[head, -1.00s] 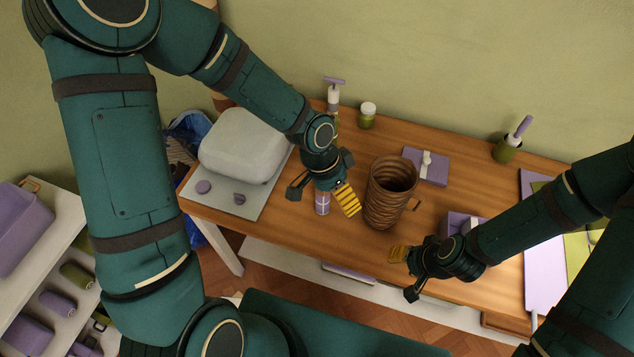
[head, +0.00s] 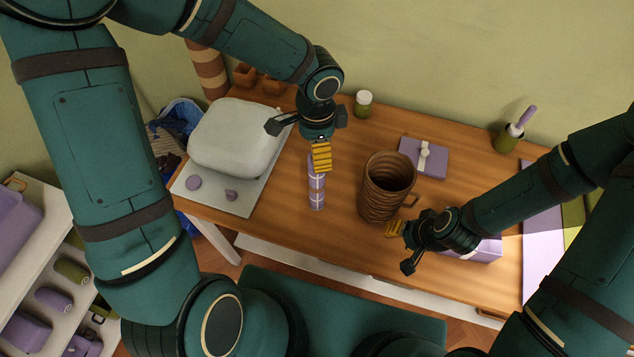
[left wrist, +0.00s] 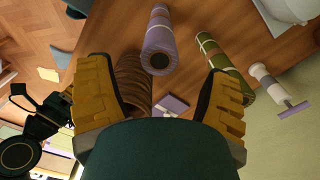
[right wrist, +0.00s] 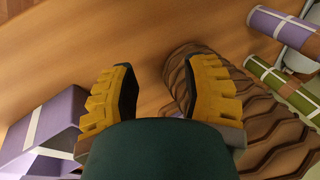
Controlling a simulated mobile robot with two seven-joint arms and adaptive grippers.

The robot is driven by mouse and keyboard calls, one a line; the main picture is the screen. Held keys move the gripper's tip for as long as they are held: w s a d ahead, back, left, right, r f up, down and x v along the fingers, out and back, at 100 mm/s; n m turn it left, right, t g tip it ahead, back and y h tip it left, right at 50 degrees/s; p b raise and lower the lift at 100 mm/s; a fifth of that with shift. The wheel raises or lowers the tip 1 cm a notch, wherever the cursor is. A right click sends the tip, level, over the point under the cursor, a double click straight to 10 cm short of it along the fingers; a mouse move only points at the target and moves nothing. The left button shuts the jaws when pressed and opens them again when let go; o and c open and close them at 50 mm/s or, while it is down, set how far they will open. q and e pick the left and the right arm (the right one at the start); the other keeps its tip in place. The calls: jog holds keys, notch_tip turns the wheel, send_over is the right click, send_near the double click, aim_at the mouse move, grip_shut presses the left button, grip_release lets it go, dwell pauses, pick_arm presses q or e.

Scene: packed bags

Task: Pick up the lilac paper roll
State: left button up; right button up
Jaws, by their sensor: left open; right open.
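The lilac paper roll (head: 317,196) has white bands and appears to stand upright on the wooden table, left of the brown ridged mug. In the left wrist view the roll (left wrist: 158,30) shows its dark end, beyond the fingers and between their lines. My left gripper (head: 321,157) is open and empty, over the roll's upper end, which it partly hides in the head view. It looks apart from the roll in the left wrist view. My right gripper (head: 396,229) is open and empty, at the mug's lower right. The roll (right wrist: 272,22) also shows in the right wrist view.
The brown mug (head: 386,190) stands close right of the roll. Bare table separates case and roll.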

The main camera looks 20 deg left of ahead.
pick_arm(q)
send_over(317, 184)
jog(key=w, duration=0.2)
jog(key=shift+f, duration=3.45)
jog(key=shift+a+b, duration=0.25)
jog(key=shift+b, duration=0.05)
jog(key=c, duration=1.3)
